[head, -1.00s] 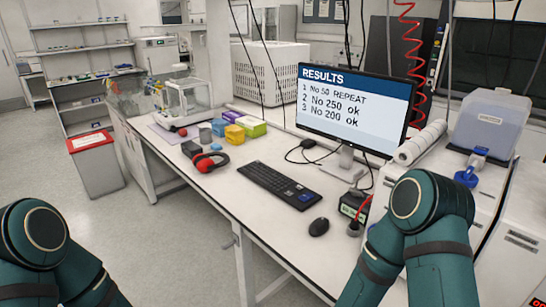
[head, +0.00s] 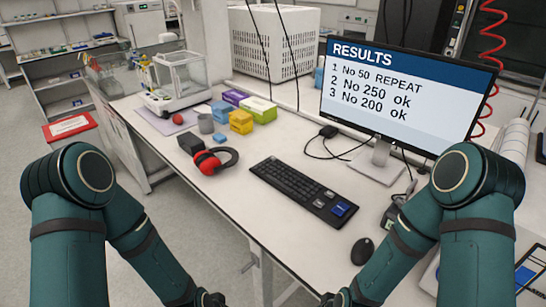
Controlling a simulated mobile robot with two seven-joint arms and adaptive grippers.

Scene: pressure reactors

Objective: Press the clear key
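A black keyboard (head: 304,192) lies on the white bench in front of the monitor. It has a blue key or patch (head: 343,209) near its right end. Its labels are too small to read, so I cannot tell a clear key. My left arm comes in at the left, and only a dark end part of the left gripper (head: 210,299) shows at the bottom edge. My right arm is the same, with a dark part of the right gripper (head: 334,299) at the bottom edge. Both are apart from the keyboard; their fingers are out of frame.
The monitor (head: 405,95) reads "RESULTS", with No 50 REPEAT, No 250 ok, No 200 ok. A black mouse (head: 362,251) lies right of the keyboard. Red headphones (head: 213,161), coloured boxes (head: 241,121) and a balance (head: 181,80) stand left. The bench before the keyboard is clear.

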